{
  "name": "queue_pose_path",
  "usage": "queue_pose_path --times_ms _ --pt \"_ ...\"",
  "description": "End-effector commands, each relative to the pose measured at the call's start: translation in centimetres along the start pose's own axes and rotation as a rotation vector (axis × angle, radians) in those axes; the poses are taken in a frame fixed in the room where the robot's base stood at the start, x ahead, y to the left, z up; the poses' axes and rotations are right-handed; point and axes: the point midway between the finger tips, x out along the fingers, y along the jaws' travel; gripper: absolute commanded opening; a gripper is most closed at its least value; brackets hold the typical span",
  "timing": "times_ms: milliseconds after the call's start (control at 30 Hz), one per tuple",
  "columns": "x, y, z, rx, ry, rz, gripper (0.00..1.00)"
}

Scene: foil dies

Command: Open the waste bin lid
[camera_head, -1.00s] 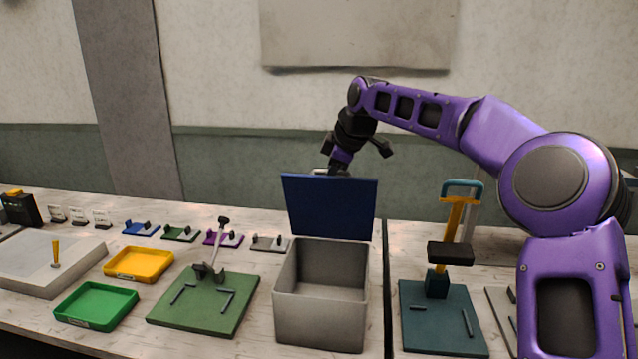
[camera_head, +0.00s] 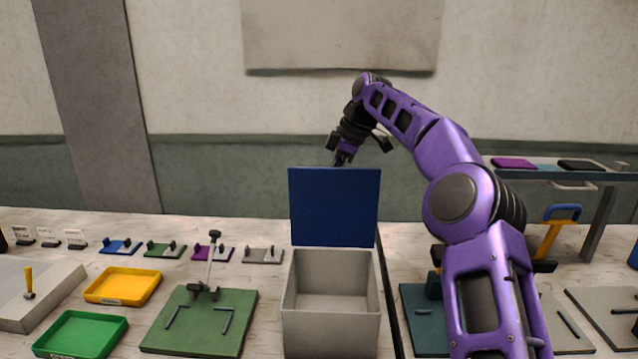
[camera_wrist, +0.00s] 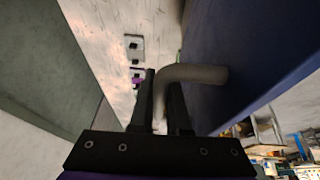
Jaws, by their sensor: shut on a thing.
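The waste bin (camera_head: 331,332) is a light grey open box on the bench, and its inside shows empty. Its blue lid (camera_head: 335,207) stands upright at the back edge of the bin. My gripper (camera_head: 342,158) is behind the lid's top edge, with its fingertips partly hidden there. In the wrist view my gripper (camera_wrist: 162,105) is shut on a grey bent bar handle (camera_wrist: 195,74) fixed to the blue lid (camera_wrist: 250,70).
A green fixture with a clamp (camera_head: 205,315) stands left of the bin. A yellow tray (camera_head: 123,286) and a green tray (camera_head: 82,334) lie farther left. A teal fixture (camera_head: 424,312) is to the right, partly behind my arm. A raised shelf (camera_head: 560,172) stands at the right.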

Motion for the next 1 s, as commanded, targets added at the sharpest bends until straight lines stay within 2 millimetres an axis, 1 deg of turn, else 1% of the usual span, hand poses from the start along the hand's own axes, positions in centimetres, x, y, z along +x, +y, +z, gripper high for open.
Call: queue_pose_path --times_ms 300,700,733,767,800,1000 --pt "0.03 0.27 0.68 0.008 0.0 -0.027 0.0" --pt "0.06 0.25 0.76 0.009 -0.001 -0.03 0.0" --pt "0.06 0.25 0.76 0.009 -0.001 -0.03 0.2" --pt "0.06 0.26 0.77 0.009 -0.001 -0.03 0.25" --pt "0.05 0.27 0.77 0.01 -0.001 -0.03 0.27" --pt "-0.05 0.29 0.75 0.01 -0.001 -0.027 0.27"
